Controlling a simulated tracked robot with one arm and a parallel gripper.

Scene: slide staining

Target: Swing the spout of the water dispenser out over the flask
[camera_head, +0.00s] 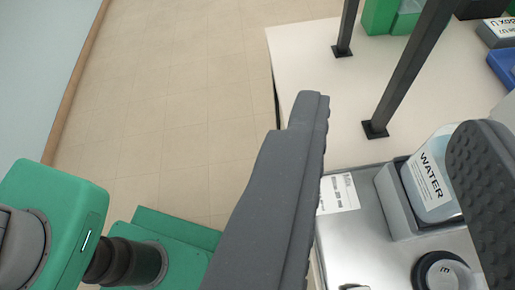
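My gripper (396,120) is open, with one dark finger on the left and one ridged finger at the right edge. No object shows held between the fingers. A clear container labelled "WATER" (430,182) sits in a grey holder on a metal surface (352,240), seen between the fingers and partly covered by the right one. A dark round part with a pale top (444,274) is below it at the bottom edge. I cannot make out a spout or a flask in this view.
A white table (315,70) lies beyond, with two dark posts (412,65) standing on it. A green object (385,14), a labelled grey box (498,32) and a blue item (503,66) are at the upper right. Tiled floor (180,90) is clear at the left.

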